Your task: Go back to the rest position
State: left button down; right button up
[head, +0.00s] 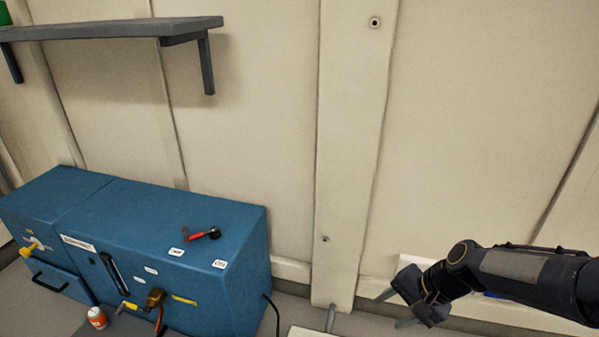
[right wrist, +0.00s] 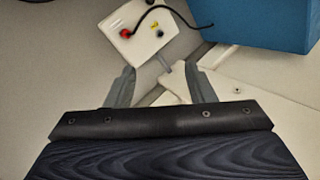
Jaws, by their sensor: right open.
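My right gripper (head: 394,308) is at the lower right of the head view, its arm coming in from the right edge. Its two fingers are apart with nothing between them. In the right wrist view the open fingers (right wrist: 160,75) point up the picture, and no object is held. My left gripper is in neither view.
A blue cabinet (head: 150,225) with a red-and-black handle (head: 202,234) on top stands at left. An orange-and-white can (head: 97,318) is near its front. A grey shelf (head: 110,28) hangs above. A white box (right wrist: 140,40) with a red button lies beyond my right fingertips.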

jog(key=s+r+n+t+h, duration=0.15)
jog(key=s+r+n, duration=0.25)
jog(key=s, duration=0.5)
jog(key=s+r+n+t, duration=0.2)
jog(key=s+r+n, duration=0.15)
jog(key=s, duration=0.65)
notch_tip(320, 180, up, 38)
jog(key=p, duration=3.7)
jog(key=shift+w+d, duration=0.25)
jog(key=shift+w, duration=0.05)
jog(key=shift+m, duration=0.25)
